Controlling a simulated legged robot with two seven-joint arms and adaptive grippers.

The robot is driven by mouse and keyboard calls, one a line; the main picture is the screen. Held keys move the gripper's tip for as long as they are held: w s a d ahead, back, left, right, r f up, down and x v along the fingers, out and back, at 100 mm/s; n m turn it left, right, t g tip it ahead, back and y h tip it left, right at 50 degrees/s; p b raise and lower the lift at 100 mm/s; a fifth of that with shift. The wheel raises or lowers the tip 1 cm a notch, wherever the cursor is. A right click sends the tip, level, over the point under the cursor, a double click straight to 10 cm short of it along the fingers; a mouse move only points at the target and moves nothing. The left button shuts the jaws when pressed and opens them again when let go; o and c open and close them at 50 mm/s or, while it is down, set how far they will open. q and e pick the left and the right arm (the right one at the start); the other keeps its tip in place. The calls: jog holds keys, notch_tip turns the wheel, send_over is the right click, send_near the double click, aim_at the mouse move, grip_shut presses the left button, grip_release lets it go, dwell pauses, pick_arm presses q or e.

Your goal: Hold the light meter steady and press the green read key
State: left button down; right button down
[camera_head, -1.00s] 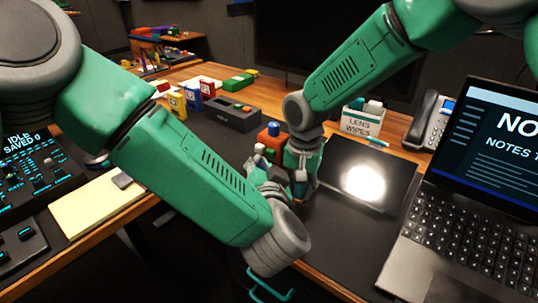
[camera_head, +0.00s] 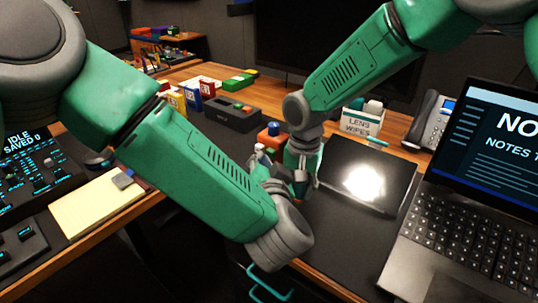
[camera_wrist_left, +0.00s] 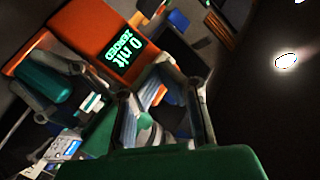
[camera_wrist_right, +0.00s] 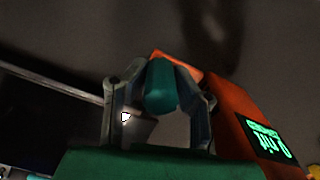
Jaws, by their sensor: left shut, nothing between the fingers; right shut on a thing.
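The light meter is an orange box with a lit display (camera_wrist_left: 125,48) reading "0. nit" and "ZEROED" in the left wrist view. It also shows at the right in the right wrist view (camera_wrist_right: 240,115). My right gripper (camera_wrist_right: 160,85) is shut on the meter's teal rounded grip (camera_wrist_right: 161,92), which is also visible in the left wrist view (camera_wrist_left: 45,80). My left gripper (camera_wrist_left: 165,78) is shut and empty, close beside the meter. In the head view both hands meet near the panel's left side and hide most of the meter. I cannot make out the green read key.
A dark panel (camera_head: 345,205) with a bright spot lies right of the hands. A laptop (camera_head: 460,200) stands further right. A lens wipes box (camera_head: 362,122), a phone (camera_head: 432,118) and a dark button box (camera_head: 232,115) are behind. A yellow notepad (camera_head: 95,205) lies left.

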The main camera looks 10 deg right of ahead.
pick_arm(q)
jog(key=shift+w+d, duration=0.4)
dwell(1.1)
jog(key=shift+s+a, duration=0.7)
jog(key=shift+s, duration=0.05)
jog(key=shift+a, duration=0.1)
jog(key=s+a, duration=0.3)
jog(key=shift+s+a, duration=0.15)
jog(key=shift+s, duration=0.15)
dwell(0.7)
jog(key=s+r, duration=0.4)
jog(key=s, duration=0.4)
dwell(0.5)
